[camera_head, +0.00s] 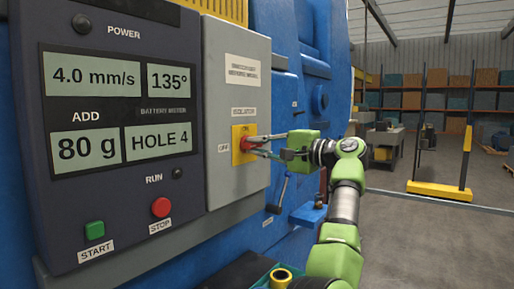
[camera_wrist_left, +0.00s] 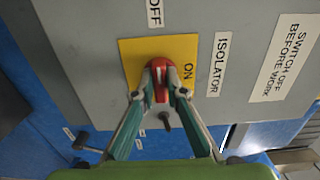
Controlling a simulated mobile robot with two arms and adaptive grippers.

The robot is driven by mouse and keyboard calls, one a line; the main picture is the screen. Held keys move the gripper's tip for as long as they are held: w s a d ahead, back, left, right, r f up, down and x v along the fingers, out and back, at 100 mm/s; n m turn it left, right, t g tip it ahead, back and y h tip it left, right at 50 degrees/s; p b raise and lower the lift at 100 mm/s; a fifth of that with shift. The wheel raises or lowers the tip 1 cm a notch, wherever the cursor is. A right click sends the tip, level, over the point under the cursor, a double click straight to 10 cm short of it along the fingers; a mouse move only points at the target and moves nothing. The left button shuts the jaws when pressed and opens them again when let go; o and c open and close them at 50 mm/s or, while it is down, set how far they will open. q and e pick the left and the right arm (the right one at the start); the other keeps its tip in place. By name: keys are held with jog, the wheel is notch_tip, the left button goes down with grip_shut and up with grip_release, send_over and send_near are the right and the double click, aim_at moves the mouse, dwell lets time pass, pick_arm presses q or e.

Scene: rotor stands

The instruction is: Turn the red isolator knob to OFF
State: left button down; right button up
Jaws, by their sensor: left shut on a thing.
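The red isolator knob (camera_head: 246,144) sits on a yellow plate (camera_head: 237,158) on the grey box right of the dark display panel. In the left wrist view the knob (camera_wrist_left: 155,72) is between the fingertips of my left gripper (camera_wrist_left: 160,93), which is shut on it. The gripper (camera_head: 250,146) reaches the plate from the right in the head view. The ON mark (camera_wrist_left: 187,76) is at the plate's right edge in the wrist view, and the OFF label (camera_wrist_left: 154,13) is above the plate. The knob's pointer is too unclear to read. My right gripper is not in view.
The panel has a green START button (camera_head: 94,230) and a red STOP button (camera_head: 161,207) left of the box. A lever handle (camera_head: 279,194) hangs on the blue machine below my gripper.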

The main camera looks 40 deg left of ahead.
pick_arm(q)
jog(key=shift+f, duration=0.1)
dwell(0.4)
jog(key=c, duration=2)
grip_release()
jog(key=shift+c, duration=0.2)
jog(key=w+d, duration=0.1)
jog(key=d, duration=1.1)
jog(key=shift+w, duration=0.15)
